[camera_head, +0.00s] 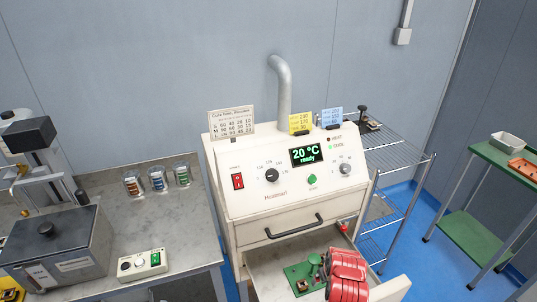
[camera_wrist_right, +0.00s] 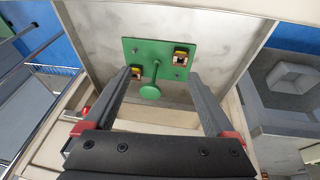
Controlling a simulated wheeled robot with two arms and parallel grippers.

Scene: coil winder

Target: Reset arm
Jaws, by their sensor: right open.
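The white oven (camera_head: 283,190) stands in the middle of the head view. Its display reads 20 °C, ready. Its drawer (camera_head: 265,260) is pulled out. A green plate (camera_head: 298,280) with an upright green knob lies in the drawer. The right wrist view shows the plate (camera_wrist_right: 157,52) with the round knob (camera_wrist_right: 150,92) and two small yellow-and-dark pieces at its corners. My right gripper (camera_wrist_right: 162,76) is open and empty above the drawer, its two fingers apart on either side of the knob. The red part of my right arm (camera_head: 347,272) covers part of the drawer in the head view. My left gripper is not in view.
A grey bench (camera_head: 187,225) at left holds a grey box (camera_head: 60,255), several small jars (camera_head: 157,179) and a small switch box (camera_head: 142,263). A wire rack (camera_head: 400,160) stands right of the oven. A green cart (camera_head: 470,235) stands far right, with blue floor between.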

